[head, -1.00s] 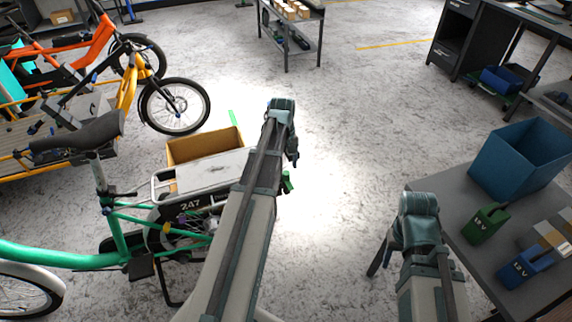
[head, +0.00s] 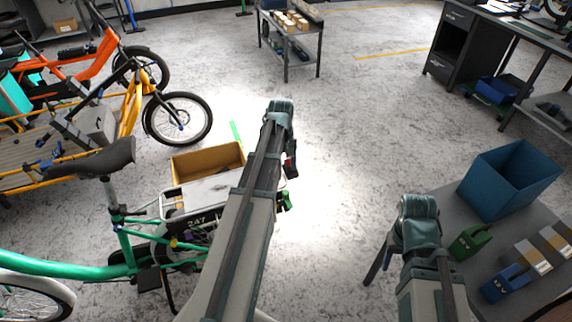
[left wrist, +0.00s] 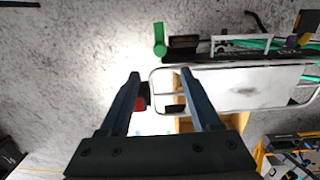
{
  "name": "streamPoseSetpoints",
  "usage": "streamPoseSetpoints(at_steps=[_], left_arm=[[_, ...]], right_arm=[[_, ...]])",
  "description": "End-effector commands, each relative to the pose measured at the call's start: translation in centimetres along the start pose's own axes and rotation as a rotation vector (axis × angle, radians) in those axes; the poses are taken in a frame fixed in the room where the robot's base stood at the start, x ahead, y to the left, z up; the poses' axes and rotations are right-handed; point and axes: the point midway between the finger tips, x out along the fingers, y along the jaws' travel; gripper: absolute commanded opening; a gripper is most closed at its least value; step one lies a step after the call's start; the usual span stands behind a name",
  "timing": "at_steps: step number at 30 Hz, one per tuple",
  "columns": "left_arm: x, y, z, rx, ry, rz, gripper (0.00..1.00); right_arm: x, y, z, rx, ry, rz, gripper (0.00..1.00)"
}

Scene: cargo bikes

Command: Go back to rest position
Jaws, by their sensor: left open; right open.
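My left arm reaches up the middle of the head view to its wrist (head: 280,112). In the left wrist view my left gripper (left wrist: 159,74) is open, with nothing visible between its fingertips. It is above the floor beside the green cargo bike's white rear rack (left wrist: 240,88). A small red and black piece (left wrist: 141,103) shows beside its left finger; it is partly hidden. My right arm's wrist (head: 418,215) is at lower right, left of the grey table; its fingers do not show.
The green cargo bike (head: 60,266) stands at left, with a cardboard box (head: 208,162) behind its rack. The grey table (head: 450,205) at right holds a blue bin (head: 508,182), a green battery (head: 468,243) and a blue battery (head: 503,284).

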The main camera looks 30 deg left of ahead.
Motion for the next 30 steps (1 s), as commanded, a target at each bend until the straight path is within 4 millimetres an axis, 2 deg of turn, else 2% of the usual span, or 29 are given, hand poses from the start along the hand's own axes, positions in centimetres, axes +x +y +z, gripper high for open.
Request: streamPoseSetpoints(at_steps=[7, 11, 14, 18, 21, 24, 27, 30], left_arm=[[0.0, 0.1, 0.1, 0.003, 0.000, 0.000, 0.64], [-0.3, 1.4, 2.7, 0.081, 0.000, -0.010, 0.64], [-0.8, 3.6, 7.4, 0.231, 0.001, -0.029, 0.64], [-1.6, 6.2, 15.7, 0.512, 0.003, -0.067, 0.64], [-2.1, 7.1, 21.2, 0.708, 0.006, -0.093, 0.64], [-2.5, 7.4, 25.9, 0.884, 0.009, -0.117, 0.64], [-2.9, 7.2, 29.4, 1.025, 0.011, -0.136, 0.64], [-3.1, 7.0, 31.8, 1.125, 0.013, -0.151, 0.64]], right_arm=[[0.0, 0.0, 0.0, 0.000, 0.000, 0.000, 0.50], [-0.5, 0.1, 0.0, 0.000, 0.000, 0.000, 0.50], [-1.1, 0.1, 0.1, 0.000, 0.000, 0.000, 0.50], [-2.2, 0.2, 0.1, 0.000, 0.000, 0.000, 0.50], [-2.9, 0.3, 0.2, 0.000, 0.000, 0.000, 0.50], [-3.5, 0.3, 0.2, 0.000, 0.000, 0.000, 0.50], [-3.9, 0.4, 0.2, 0.000, 0.000, 0.000, 0.50], [-4.2, 0.4, 0.2, 0.000, 0.000, 0.000, 0.50]])
